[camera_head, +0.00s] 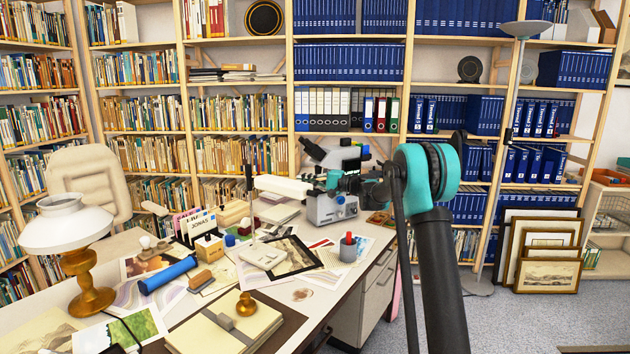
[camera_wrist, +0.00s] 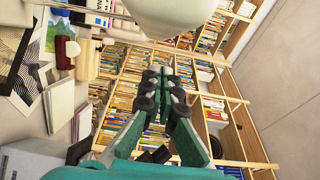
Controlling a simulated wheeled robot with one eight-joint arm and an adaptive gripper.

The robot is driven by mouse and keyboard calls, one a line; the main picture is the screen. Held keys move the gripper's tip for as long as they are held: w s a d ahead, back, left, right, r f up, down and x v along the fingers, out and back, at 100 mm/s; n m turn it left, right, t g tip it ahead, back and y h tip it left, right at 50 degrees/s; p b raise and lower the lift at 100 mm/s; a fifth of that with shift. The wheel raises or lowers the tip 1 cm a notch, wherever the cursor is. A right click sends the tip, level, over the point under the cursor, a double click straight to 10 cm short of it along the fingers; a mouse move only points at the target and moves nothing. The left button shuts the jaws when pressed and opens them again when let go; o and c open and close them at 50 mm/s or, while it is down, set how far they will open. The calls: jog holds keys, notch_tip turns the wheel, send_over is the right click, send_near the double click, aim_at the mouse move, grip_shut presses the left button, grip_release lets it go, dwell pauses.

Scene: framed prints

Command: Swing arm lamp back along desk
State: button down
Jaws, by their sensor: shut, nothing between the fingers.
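The arm lamp stands on the desk (camera_head: 215,315) in the head view. Its pale flat base (camera_head: 262,256) and thin upright post (camera_head: 249,205) are near the middle of the desk. Its white elongated head (camera_head: 284,187) is raised and points right, towards my gripper. My gripper (camera_head: 318,181) is beside the head's right end, in front of the microscope; contact cannot be told. In the wrist view my gripper (camera_wrist: 164,90) is shut and empty. A large pale shape (camera_wrist: 180,15), probably the lamp head, fills the top edge close to the camera.
A grey-white microscope (camera_head: 332,207) stands behind my gripper. A white-shaded brass lamp (camera_head: 68,222), a blue roll (camera_head: 168,273), prints and a pen cup (camera_head: 348,248) crowd the desk. A chair (camera_head: 90,185) and bookshelves are behind; framed prints (camera_head: 548,272) lean at right.

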jog(key=shift+s+a, duration=0.35)
jog(key=shift+s, duration=0.3)
jog(key=shift+s+a, duration=0.3)
jog(key=shift+s, duration=0.3)
